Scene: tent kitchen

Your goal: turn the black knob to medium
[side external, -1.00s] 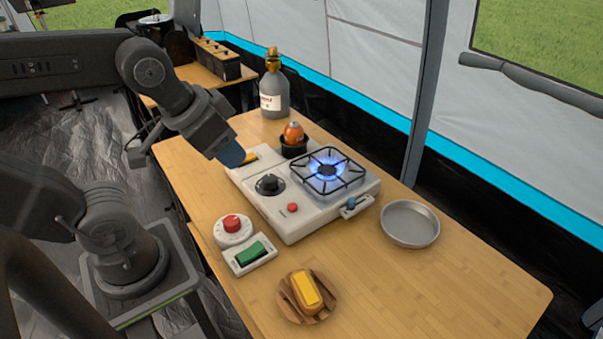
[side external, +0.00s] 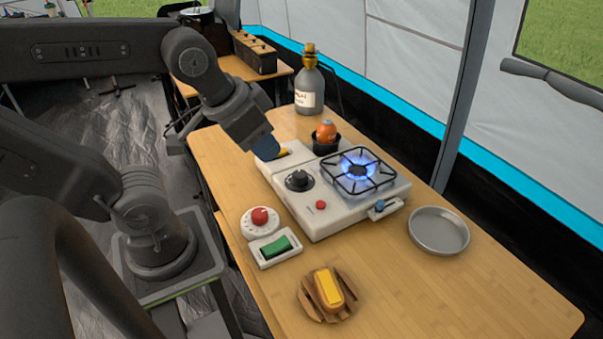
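The black knob (side external: 299,180) sits on the top of the white camp stove (side external: 322,230), left of the burner. Its pointer setting is too small to read. The burner (side external: 358,171) is lit with a blue flame under its black grate. My gripper (side external: 265,150) points down over the stove's back left end, behind and to the left of the knob and apart from it. Its blue tip shows, but the gap between the fingers does not. A yellow patch (side external: 281,153) shows beside the tip.
A red button (side external: 321,205) and a blue-tipped lever (side external: 379,206) are on the stove. A red-knobbed dial (side external: 260,221), green switch (side external: 275,247), yellow-topped item (side external: 328,289) and metal pan (side external: 438,231) surround it. An orange item (side external: 326,131) and grey bottle (side external: 309,90) stand behind.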

